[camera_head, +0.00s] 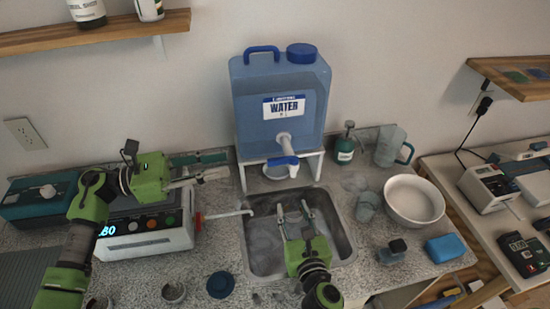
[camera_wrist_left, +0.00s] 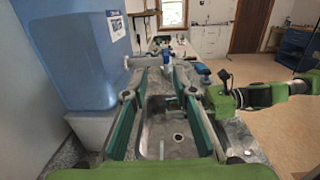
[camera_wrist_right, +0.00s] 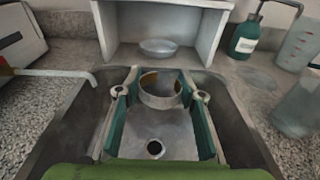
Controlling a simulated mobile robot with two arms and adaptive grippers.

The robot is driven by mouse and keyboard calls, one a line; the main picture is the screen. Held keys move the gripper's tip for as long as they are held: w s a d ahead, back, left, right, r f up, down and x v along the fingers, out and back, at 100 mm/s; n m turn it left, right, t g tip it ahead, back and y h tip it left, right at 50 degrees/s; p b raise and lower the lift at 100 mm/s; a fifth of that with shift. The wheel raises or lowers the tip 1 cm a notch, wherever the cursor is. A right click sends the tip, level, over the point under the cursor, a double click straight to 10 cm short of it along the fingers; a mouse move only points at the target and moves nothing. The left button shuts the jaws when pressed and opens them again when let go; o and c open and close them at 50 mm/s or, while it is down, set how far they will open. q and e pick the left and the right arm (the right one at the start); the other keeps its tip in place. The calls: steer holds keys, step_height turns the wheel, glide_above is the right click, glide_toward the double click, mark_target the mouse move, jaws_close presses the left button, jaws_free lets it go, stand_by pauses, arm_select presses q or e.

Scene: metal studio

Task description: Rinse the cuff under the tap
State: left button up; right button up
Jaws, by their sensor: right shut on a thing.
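The cuff (camera_wrist_right: 160,92) is a short metallic ring with an orange-brown patch inside, seen in the right wrist view. My right gripper (camera_head: 294,211) is shut on it, with its fingers on either side of the ring, over the sink basin (camera_head: 262,262). In the head view the cuff is hard to make out. The tap (camera_head: 285,161), a white spout with a blue handle, is on the front of a blue water container (camera_head: 255,130), behind my right gripper. I cannot tell whether water is running. My left gripper (camera_head: 221,167) is open and empty, left of the tap.
To the right are a white bowl (camera_head: 414,201), a pitcher (camera_head: 389,147), a green bottle (camera_head: 345,150) and a blue sponge (camera_head: 446,248).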

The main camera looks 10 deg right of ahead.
mark_target(275, 159)
arm_select(q)
steer(key=shift+m+g, duration=0.3)
steer(key=d, duration=1.3)
steer(key=shift+s+d+f, duration=0.1)
steer(key=shift+s, duration=0.05)
jaws_close()
